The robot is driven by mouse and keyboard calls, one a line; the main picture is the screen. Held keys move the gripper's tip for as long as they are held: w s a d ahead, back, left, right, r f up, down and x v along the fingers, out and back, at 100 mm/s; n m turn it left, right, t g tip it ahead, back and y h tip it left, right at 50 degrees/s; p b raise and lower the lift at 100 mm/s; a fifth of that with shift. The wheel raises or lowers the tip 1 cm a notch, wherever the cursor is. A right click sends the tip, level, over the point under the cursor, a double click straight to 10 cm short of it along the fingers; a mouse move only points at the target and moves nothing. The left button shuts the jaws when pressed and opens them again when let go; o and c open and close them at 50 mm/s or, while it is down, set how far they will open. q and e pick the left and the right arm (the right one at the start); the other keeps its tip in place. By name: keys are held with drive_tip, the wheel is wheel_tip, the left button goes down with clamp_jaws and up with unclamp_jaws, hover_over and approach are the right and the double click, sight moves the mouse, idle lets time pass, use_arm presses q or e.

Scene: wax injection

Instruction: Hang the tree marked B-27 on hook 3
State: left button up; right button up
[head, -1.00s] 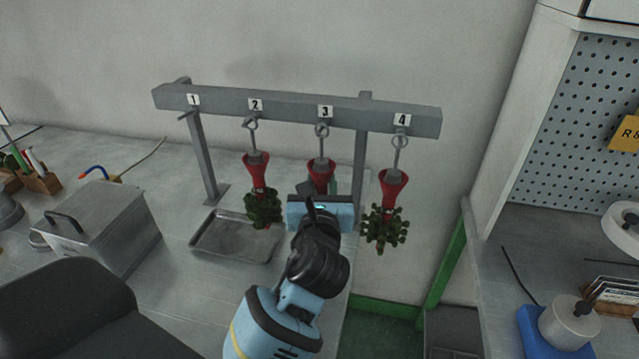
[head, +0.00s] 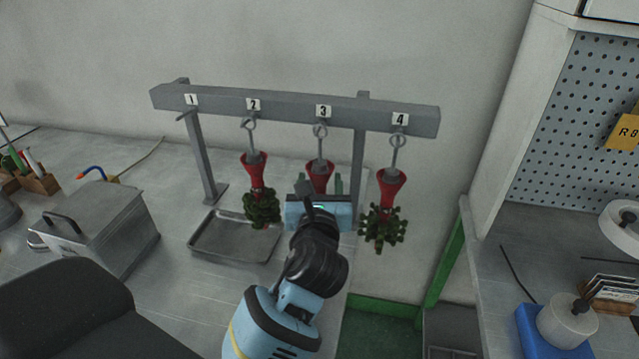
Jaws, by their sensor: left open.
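A rack bar (head: 285,108) carries hooks with number plates 1 to 4. A tree with a red cone and ring (head: 319,172) hangs on hook 3 (head: 321,131); its lower part is hidden behind my left gripper. Two more trees with red cones and dark green branches hang on hook 2 (head: 262,205) and hook 4 (head: 384,225). Hook 1 (head: 186,114) is empty. I cannot read the mark B-27 on any tree. My left gripper (head: 321,190) is open, just in front of and below the cone on hook 3. My right gripper is not in view.
A shallow metal tray (head: 205,247) lies under hooks 1 and 2. A grey metal box (head: 100,235) with a handle stands at the left. A pegboard cabinet (head: 575,130) and a blue-based spool (head: 565,325) are at the right. Bare table lies in front of the tray.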

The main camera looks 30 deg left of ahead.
use_arm(q)
drive_tip(key=v, duration=0.7)
drive_tip(key=shift+s+d, duration=0.25)
drive_tip(key=shift+s, duration=0.1)
